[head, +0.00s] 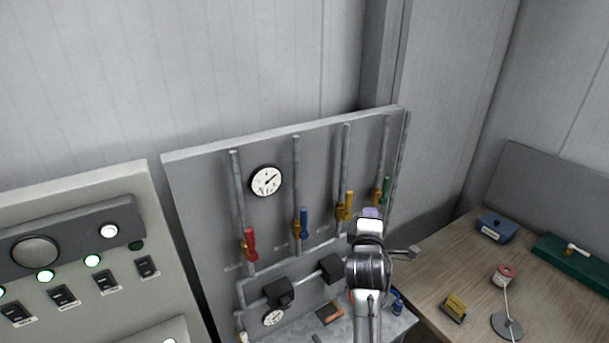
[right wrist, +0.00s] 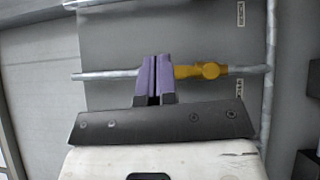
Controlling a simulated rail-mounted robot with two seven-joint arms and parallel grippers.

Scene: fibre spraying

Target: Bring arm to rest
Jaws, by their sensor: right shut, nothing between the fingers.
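My right arm reaches up in the head view, and its gripper (head: 371,212) is in front of the lower right part of the grey valve panel (head: 205,205). In the right wrist view the two purple fingers of the right gripper (right wrist: 154,80) are together with nothing between them. A pipe with a yellow valve (right wrist: 205,71) runs behind the fingertips there. I cannot tell whether the fingers touch it. My left gripper is in neither view.
The panel carries a red valve handle (head: 250,244), a blue handle (head: 304,222), a yellow handle (head: 348,204), a green handle (head: 385,190) and a gauge (head: 266,181). A control console (head: 150,215) stands left. A wooden table (head: 425,270) with small items is right.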

